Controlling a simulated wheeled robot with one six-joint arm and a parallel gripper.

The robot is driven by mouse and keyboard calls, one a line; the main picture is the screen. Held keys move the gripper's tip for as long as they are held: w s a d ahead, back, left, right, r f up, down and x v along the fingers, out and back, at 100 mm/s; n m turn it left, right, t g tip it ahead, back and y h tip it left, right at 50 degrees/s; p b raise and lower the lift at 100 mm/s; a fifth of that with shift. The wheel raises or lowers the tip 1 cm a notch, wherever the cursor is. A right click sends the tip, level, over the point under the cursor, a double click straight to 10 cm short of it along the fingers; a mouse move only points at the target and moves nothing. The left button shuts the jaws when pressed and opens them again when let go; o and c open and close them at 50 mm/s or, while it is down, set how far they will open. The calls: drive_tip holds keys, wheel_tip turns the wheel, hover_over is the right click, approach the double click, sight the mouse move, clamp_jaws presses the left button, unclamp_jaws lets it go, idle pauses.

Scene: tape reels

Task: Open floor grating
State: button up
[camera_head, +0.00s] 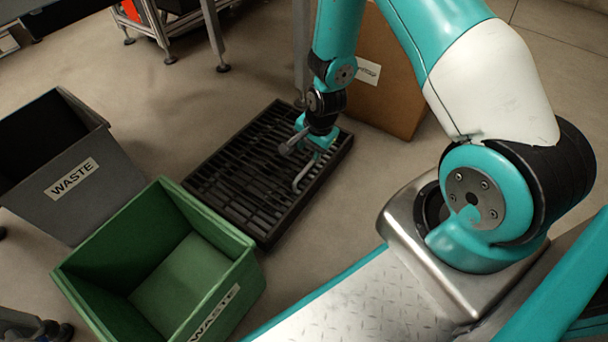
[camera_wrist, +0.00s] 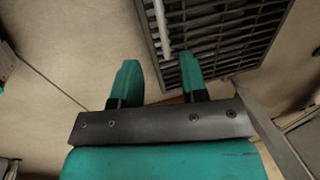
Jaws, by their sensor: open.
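The black floor grating (camera_head: 222,185) lies flat on the floor, with slats inside a dark raised frame. It also shows at the upper right of the wrist view (camera_wrist: 225,45). A pale grey bar handle (camera_head: 303,178) shows over its right part, and a pale bar (camera_wrist: 161,28) shows at the top of the wrist view. My gripper (camera_head: 313,142) is above the grating's right part. In the wrist view its two teal fingers (camera_wrist: 160,80) are apart with nothing between them, and the bar lies ahead of the gap. I cannot tell whether they touch it.
A green waste bin (camera_head: 245,262) stands in front of the grating, and a grey waste bin (camera_head: 115,190) stands to its left. A cardboard box (camera_head: 405,105) and a metal post (camera_head: 301,50) are behind it. Open floor (camera_head: 200,105) lies behind the grating on the left.

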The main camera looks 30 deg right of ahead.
sight(303, 172)
drive_tip(key=f+b, duration=0.2)
drive_tip(key=f, duration=0.1)
drive_tip(key=w+f+b, duration=0.1)
drive_tip(key=f+b, duration=0.1)
drive_tip(key=f, duration=0.2)
drive_tip(key=w+f+b, duration=0.1)
drive_tip(key=f, duration=0.3)
drive_tip(key=shift+a+f+b, duration=0.15)
drive_tip(key=shift+a+b, duration=0.25)
clamp_jaws()
